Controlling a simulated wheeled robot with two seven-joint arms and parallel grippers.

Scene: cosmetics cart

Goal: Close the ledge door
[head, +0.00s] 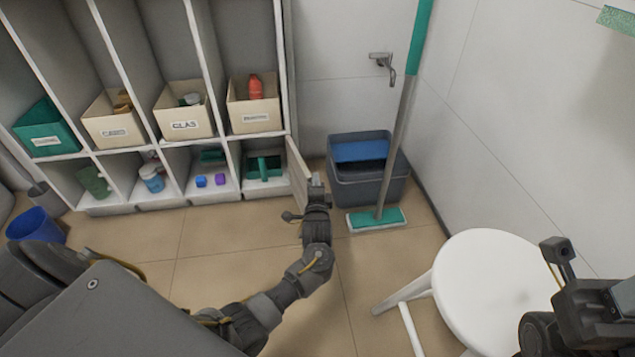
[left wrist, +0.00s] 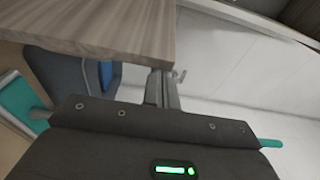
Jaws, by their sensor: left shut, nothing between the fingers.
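The ledge door (head: 297,178) is a pale wooden panel at the lower right end of the shelf unit. It stands open, swung outward from the shelf and seen nearly edge-on. In the left wrist view the door (left wrist: 95,32) fills the upper left as a wood-grained panel. My left gripper (head: 317,181) is shut and empty, just right of the door's free edge. In the left wrist view its fingers (left wrist: 160,88) are together beside the panel's corner; I cannot tell whether they touch it. Part of my right arm shows at the lower right; its fingertips cannot be made out.
The shelf unit (head: 157,206) holds labelled bins and small items. A dark bucket (head: 368,185) and a green mop (head: 377,219) stand right of the door. A white stool (head: 490,285) is at the lower right. A blue bin (head: 35,226) is at left. Floor before the shelf is clear.

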